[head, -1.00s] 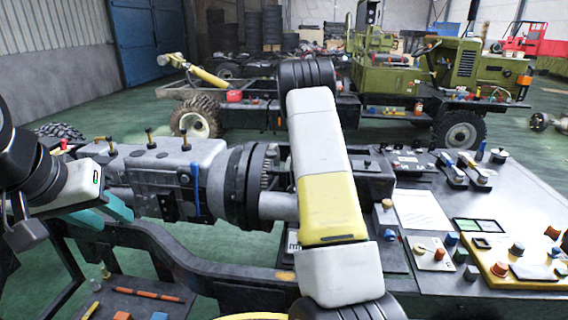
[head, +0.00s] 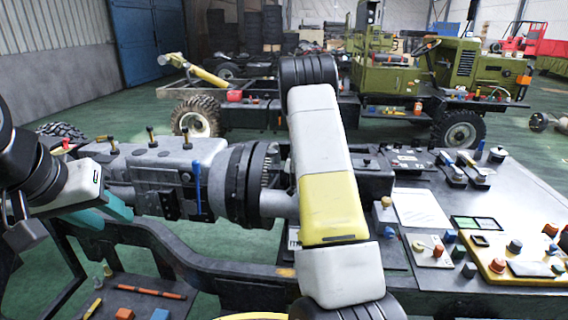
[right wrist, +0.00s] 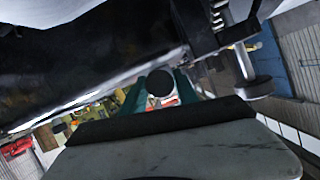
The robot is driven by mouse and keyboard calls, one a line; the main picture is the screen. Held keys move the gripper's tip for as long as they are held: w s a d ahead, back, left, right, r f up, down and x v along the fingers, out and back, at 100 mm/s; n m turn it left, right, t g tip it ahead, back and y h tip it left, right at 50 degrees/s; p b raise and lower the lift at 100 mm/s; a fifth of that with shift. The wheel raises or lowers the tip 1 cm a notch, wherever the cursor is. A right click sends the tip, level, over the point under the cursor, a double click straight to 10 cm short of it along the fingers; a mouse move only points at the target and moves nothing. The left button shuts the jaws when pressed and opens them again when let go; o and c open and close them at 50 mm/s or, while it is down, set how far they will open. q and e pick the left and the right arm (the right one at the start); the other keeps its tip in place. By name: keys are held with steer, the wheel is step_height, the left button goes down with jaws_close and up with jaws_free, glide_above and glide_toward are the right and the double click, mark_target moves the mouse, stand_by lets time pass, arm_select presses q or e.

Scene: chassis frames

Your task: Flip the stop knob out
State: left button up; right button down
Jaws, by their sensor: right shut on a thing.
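In the right wrist view, a dark round knob (right wrist: 160,82) sits between the teal fingers of my right gripper (right wrist: 161,92). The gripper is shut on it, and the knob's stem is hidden. I cannot tell from its end face which way it is flipped. In the head view my right gripper is hidden behind my white and yellow arm. My left gripper (head: 112,216) is at the left, in front of the grey gearbox housing (head: 150,165). Its teal fingers look spread, with nothing seen between them.
Several small levers stand on top of the housing. A dark bench (head: 420,280) at right carries a white sheet (head: 420,208), a yellow control box (head: 520,276) and several knobs. A lower shelf (head: 140,290) holds small coloured parts. A green truck (head: 470,70) stands behind on open floor.

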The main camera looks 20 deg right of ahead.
steer(key=shift+s+a+f, duration=0.1)
steer(key=shift+s+a, duration=0.15)
steer(key=shift+s, duration=0.3)
steer(key=c, duration=0.9)
jaws_free()
steer(key=shift+c, duration=0.2)
steer(key=v, duration=0.8)
